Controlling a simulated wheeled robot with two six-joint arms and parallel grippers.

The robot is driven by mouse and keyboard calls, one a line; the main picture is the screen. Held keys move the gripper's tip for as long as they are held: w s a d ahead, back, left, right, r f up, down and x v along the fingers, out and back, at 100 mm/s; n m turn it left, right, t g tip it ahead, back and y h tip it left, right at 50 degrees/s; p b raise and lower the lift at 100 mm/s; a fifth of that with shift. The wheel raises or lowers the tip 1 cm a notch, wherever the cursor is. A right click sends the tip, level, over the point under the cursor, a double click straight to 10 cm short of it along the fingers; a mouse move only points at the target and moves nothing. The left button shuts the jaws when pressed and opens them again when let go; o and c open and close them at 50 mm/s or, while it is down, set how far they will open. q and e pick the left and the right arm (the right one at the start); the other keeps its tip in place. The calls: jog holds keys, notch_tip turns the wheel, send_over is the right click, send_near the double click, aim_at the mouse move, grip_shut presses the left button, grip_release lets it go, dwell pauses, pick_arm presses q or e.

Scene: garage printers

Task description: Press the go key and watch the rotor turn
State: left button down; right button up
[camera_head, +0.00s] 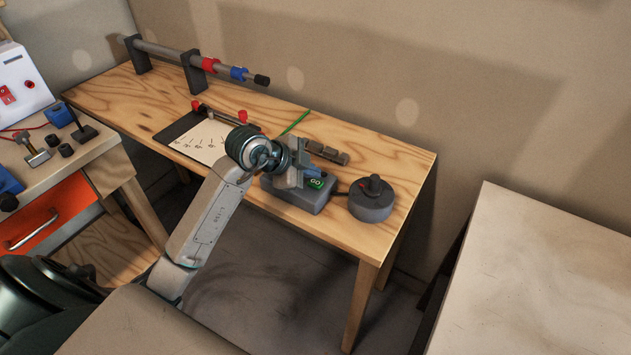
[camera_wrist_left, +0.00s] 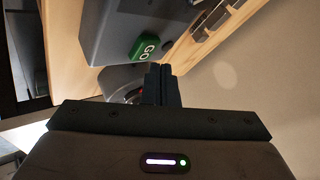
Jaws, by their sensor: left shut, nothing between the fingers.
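The green go key (camera_head: 316,183) is on the top of a grey box (camera_head: 298,197) at the front of the wooden bench. In the left wrist view the go key (camera_wrist_left: 147,47) shows its white GO lettering on the grey box (camera_wrist_left: 115,30). A round grey unit with a dark knob (camera_head: 372,200), which looks like the rotor, sits right of the box, joined by a black cable. My left gripper (camera_head: 309,172) is over the box, close behind the key; its fingers (camera_wrist_left: 160,75) are shut and empty. Whether they touch the key is unclear. The right gripper is not in view.
A clipboard with paper (camera_head: 203,143) lies left of the box. A green pencil (camera_head: 293,123) and a brown rack (camera_head: 326,152) lie behind. A rod on stands (camera_head: 195,62) is at the back. A pale table (camera_head: 540,270) stands right, past a gap.

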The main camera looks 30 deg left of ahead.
pick_arm(q)
jog(key=shift+f, duration=0.1)
dwell(0.6)
jog(key=shift+f, duration=0.35)
